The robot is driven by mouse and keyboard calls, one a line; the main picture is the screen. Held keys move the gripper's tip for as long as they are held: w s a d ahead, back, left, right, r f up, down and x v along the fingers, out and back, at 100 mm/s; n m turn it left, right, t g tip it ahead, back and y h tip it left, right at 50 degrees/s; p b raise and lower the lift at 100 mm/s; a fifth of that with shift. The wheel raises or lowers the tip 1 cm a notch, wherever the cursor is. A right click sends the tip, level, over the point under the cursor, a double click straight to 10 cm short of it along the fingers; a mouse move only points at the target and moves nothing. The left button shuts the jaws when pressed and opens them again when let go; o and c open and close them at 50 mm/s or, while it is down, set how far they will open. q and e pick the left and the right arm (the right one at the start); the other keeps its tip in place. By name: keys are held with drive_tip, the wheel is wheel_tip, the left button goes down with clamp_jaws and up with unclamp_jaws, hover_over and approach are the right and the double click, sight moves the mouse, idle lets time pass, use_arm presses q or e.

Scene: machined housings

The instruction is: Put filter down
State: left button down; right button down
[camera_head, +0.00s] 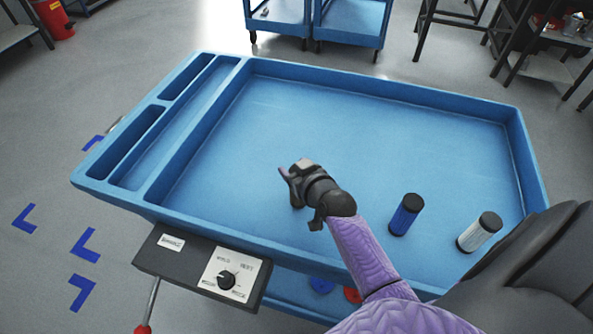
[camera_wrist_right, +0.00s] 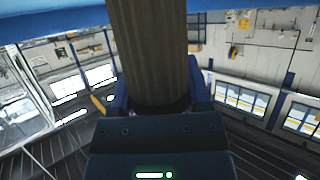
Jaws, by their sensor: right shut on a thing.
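My right gripper (camera_head: 291,180) is over the middle of the blue cart's top tray (camera_head: 300,110). In the right wrist view my right gripper (camera_wrist_right: 160,100) is shut on a brownish, ribbed cylindrical filter (camera_wrist_right: 152,50), which stands out between the fingers. In the head view the held filter is mostly or wholly hidden by the gripper and wrist, so its gap to the tray cannot be told. A blue filter with black ends (camera_head: 405,216) and a white filter with a black cap (camera_head: 478,233) stand upright at the tray's right. My left gripper is not in view.
The tray has raised rims and narrow compartments (camera_head: 136,142) along its left. Its middle and back floor is clear. A dark box with a dial (camera_head: 228,279) hangs on the front edge. Other blue carts (camera_head: 350,22) stand beyond.

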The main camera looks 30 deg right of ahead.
drive_tip(key=shift+f, duration=0.25)
drive_tip(key=shift+f, duration=0.15)
drive_tip(key=shift+c, duration=0.2)
unclamp_jaws()
drive_tip(key=p+v, duration=0.4)
drive_tip(key=v, duration=0.8)
drive_tip(key=shift+p, duration=0.3)
